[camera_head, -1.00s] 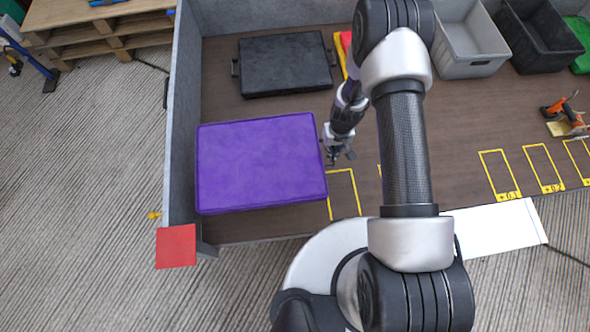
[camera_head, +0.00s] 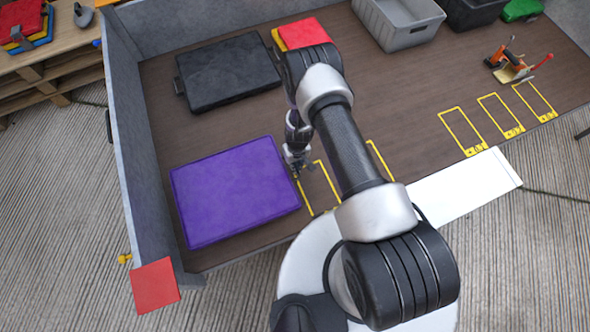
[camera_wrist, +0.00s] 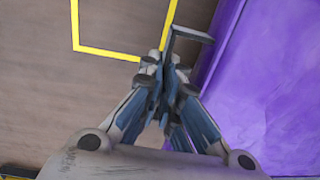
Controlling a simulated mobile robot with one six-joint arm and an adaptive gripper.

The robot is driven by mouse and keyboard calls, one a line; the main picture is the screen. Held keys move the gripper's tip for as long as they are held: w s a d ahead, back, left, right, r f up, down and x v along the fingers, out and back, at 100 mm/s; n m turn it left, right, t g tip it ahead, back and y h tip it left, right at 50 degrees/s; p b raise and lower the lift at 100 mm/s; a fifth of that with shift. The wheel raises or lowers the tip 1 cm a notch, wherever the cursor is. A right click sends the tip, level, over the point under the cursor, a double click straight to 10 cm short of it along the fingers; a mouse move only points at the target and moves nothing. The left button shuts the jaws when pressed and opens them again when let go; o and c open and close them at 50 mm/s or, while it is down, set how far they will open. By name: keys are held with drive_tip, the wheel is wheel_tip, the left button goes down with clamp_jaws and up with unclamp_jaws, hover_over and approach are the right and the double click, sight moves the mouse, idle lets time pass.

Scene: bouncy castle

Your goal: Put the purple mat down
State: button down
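The purple mat (camera_head: 235,190) is a thick, flat slab, level over the left part of the brown deck, close to the grey side wall. It appears to rest on the deck, though its underside is hidden. My gripper (camera_head: 300,168) is at the mat's right edge. In the wrist view the mat fills the right side (camera_wrist: 270,90), and a thin dark handle (camera_wrist: 190,34) sticks out from its edge. My gripper's fingers (camera_wrist: 165,68) are close together around the handle's outer bar. The exact contact is partly hidden by the fingers.
A black case (camera_head: 228,72) lies behind the mat, with bare deck between. The grey wall (camera_head: 140,160) borders the left. Yellow outlines (camera_head: 462,130) mark the deck's front edge. Grey (camera_head: 400,22) and black bins stand at the back right. A red-topped item (camera_head: 302,33) is behind my arm.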

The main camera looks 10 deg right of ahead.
drive_tip(key=shift+f+b, duration=0.6)
drive_tip(key=shift+f, duration=1.35)
drive_tip(key=shift+f, duration=0.15)
drive_tip(key=c, duration=1.8)
unclamp_jaws()
